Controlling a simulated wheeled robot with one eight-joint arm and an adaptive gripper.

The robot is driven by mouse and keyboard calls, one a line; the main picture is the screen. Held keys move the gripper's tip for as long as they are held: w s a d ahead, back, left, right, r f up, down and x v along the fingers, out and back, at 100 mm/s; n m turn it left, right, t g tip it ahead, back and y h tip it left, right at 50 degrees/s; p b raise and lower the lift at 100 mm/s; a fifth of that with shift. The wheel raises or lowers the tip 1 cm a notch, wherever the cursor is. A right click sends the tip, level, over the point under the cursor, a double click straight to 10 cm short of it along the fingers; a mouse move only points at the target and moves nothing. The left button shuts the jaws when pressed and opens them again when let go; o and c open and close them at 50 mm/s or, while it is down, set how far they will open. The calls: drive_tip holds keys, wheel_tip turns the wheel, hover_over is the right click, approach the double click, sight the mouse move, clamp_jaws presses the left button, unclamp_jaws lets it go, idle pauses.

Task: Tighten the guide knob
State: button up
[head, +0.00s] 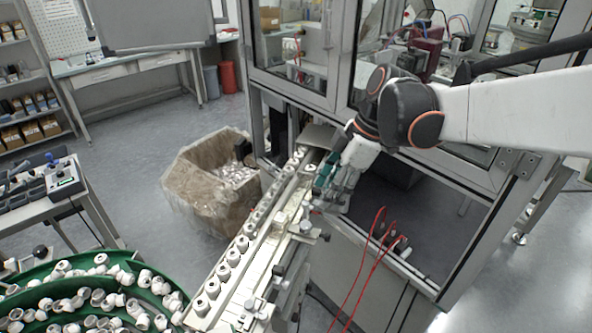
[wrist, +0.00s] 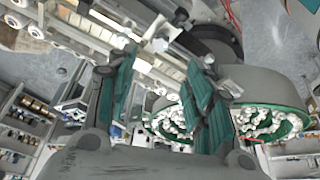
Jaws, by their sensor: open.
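My gripper (head: 318,195) is over the right side of the conveyor rail in the head view, pointing down. In the wrist view its two green-padded fingers (wrist: 168,60) are spread apart with nothing held between them. A small pale knob (head: 306,227) is on the guide rail hardware just below the fingertips. In the wrist view a light knob (wrist: 160,45) shows beyond and between the fingertips, apart from both. Another knob-like fitting (wrist: 180,17) is farther along the rail. I cannot tell for sure which one is the guide knob.
White caps (head: 233,257) stand in a row along the conveyor's left lane. A green feeder bowl (head: 95,262) full of caps is at lower left. A lined carton (head: 205,172) stands on the floor left of the conveyor. A cabinet frame (head: 352,100) and red cables (head: 372,255) are close to my arm.

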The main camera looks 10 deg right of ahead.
sight(306, 225)
drive_tip(key=b+x, duration=0.2)
drive_tip(key=x, duration=0.9)
drive_tip(key=c, duration=1)
